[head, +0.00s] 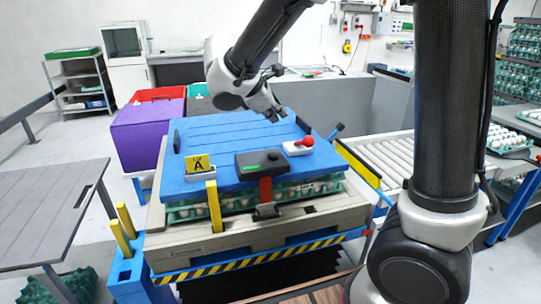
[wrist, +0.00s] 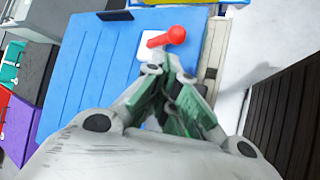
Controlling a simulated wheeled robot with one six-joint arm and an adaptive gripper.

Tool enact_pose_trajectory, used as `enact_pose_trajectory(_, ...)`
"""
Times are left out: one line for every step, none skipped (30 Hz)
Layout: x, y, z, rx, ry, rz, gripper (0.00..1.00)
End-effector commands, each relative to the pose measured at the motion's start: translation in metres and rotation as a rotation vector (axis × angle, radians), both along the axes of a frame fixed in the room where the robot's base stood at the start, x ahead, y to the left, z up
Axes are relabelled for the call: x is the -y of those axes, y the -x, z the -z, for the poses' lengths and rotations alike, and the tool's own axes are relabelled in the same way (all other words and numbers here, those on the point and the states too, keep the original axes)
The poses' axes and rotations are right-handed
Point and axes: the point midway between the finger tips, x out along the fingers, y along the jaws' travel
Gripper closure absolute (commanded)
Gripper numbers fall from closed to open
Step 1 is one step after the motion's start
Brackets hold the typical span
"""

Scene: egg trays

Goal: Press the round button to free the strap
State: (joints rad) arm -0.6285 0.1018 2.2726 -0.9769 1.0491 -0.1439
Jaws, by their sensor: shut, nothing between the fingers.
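A red round-headed button (head: 307,141) stands on a small white base (head: 295,149) at the right of the blue lid (head: 230,135). In the wrist view the red button (wrist: 174,36) shows just beyond my fingertips. A red strap (head: 265,189) runs down the lid's front edge from a dark box (head: 262,163) with a green mark to a dark buckle (head: 265,211). My gripper (head: 276,117) is shut and empty above the far part of the lid, apart from the button. The fingers (wrist: 168,80) also show in the wrist view.
Egg trays (head: 325,186) show under the lid on a beige pallet. A yellow "A" sign (head: 198,164) stands at the lid's front left. A roller conveyor (head: 390,156) lies to the right, with purple (head: 148,127) and red crates behind at left.

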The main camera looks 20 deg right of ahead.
Motion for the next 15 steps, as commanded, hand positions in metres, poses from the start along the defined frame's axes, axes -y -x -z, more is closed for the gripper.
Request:
enact_pose_trajectory(0.0, 0.0, 0.0, 0.0, 0.0, 0.0, 1.0)
enact_pose_trajectory(0.0, 0.0, 0.0, 0.0, -0.001, 0.001, 1.0)
enact_pose_trajectory(0.0, 0.0, 0.001, 0.0, -0.001, 0.001, 1.0)
enact_pose_trajectory(0.0, 0.0, 0.001, -0.001, 0.0, 0.001, 1.0)
enact_pose_trajectory(0.0, 0.0, 0.002, -0.001, 0.0, 0.001, 1.0)
enact_pose_trajectory(0.0, 0.0, 0.004, -0.002, -0.001, 0.001, 1.0)
enact_pose_trajectory(0.0, 0.0, 0.006, -0.002, -0.001, 0.001, 1.0)
enact_pose_trajectory(0.0, 0.0, 0.009, -0.002, -0.001, 0.002, 1.0)
enact_pose_trajectory(0.0, 0.001, 0.013, -0.002, -0.001, 0.002, 1.0)
enact_pose_trajectory(0.0, 0.001, 0.016, -0.003, 0.0, 0.001, 1.0)
enact_pose_trajectory(0.001, 0.0, 0.02, -0.004, 0.001, 0.001, 1.0)
enact_pose_trajectory(0.001, 0.001, 0.025, -0.003, 0.001, 0.002, 1.0)
enact_pose_trajectory(0.001, 0.001, 0.03, -0.004, 0.001, 0.001, 1.0)
enact_pose_trajectory(0.001, 0.001, 0.034, -0.004, 0.0, 0.002, 1.0)
enact_pose_trajectory(0.001, 0.001, 0.04, -0.004, 0.002, 0.001, 1.0)
